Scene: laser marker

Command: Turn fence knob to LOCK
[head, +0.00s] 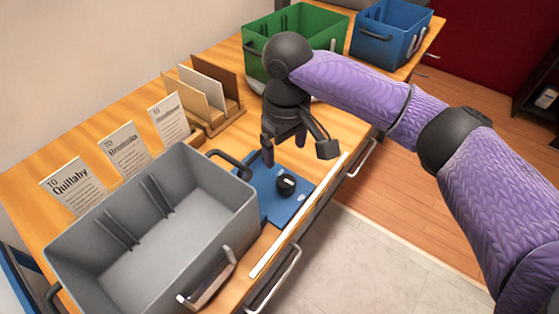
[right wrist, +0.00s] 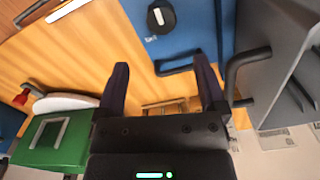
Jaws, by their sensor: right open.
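The black round knob (head: 286,185) sits on a blue plate (head: 281,209) on the wooden counter, near its front edge. In the right wrist view the knob (right wrist: 161,17) is at the top, with a white bar mark across its face, on the blue plate (right wrist: 185,40). The small print beside it is too small to read. My right gripper (head: 297,152) is open and empty, above and beyond the knob, apart from it. Its two spread fingers (right wrist: 160,72) show in the right wrist view with nothing between them. My left gripper is not in view.
A grey bin (head: 150,205) stands close left of the plate. Label cards (head: 122,149) and a wooden card holder (head: 226,108) stand behind. Green (head: 320,28) and blue (head: 389,35) bins are at the back. A long white strip (head: 300,215) runs along the front edge.

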